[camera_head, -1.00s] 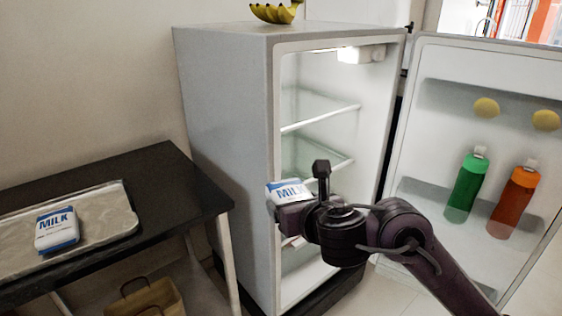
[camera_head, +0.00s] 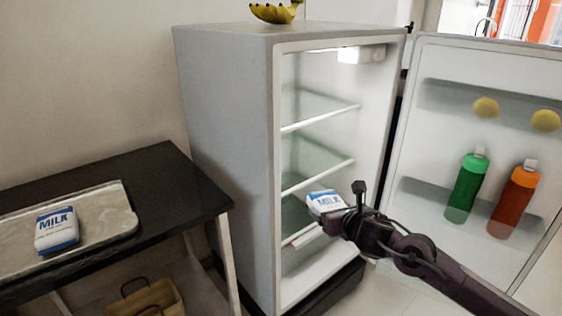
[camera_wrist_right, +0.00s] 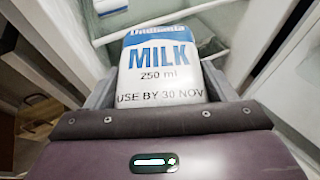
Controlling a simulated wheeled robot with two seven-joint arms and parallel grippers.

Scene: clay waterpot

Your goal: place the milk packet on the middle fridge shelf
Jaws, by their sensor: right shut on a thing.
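My right gripper (camera_head: 336,214) is shut on a white and blue milk packet (camera_head: 323,201), which is in front of the open fridge (camera_head: 222,150). In the head view the packet shows below the front edge of the middle shelf (camera_head: 318,176) and close to the lower shelf edge (camera_head: 303,237). I cannot tell whether it is inside the fridge or touches a shelf. In the right wrist view the packet (camera_wrist_right: 160,72) sits between the fingers, label facing the camera. My left gripper is not in view.
A second milk packet (camera_head: 57,231) lies on a silver tray (camera_head: 112,215) on the black table (camera_head: 165,180). The fridge door (camera_head: 440,65) stands open at the right, holding a green bottle (camera_head: 464,190) and an orange bottle (camera_head: 514,205). Bananas (camera_head: 275,13) lie on top.

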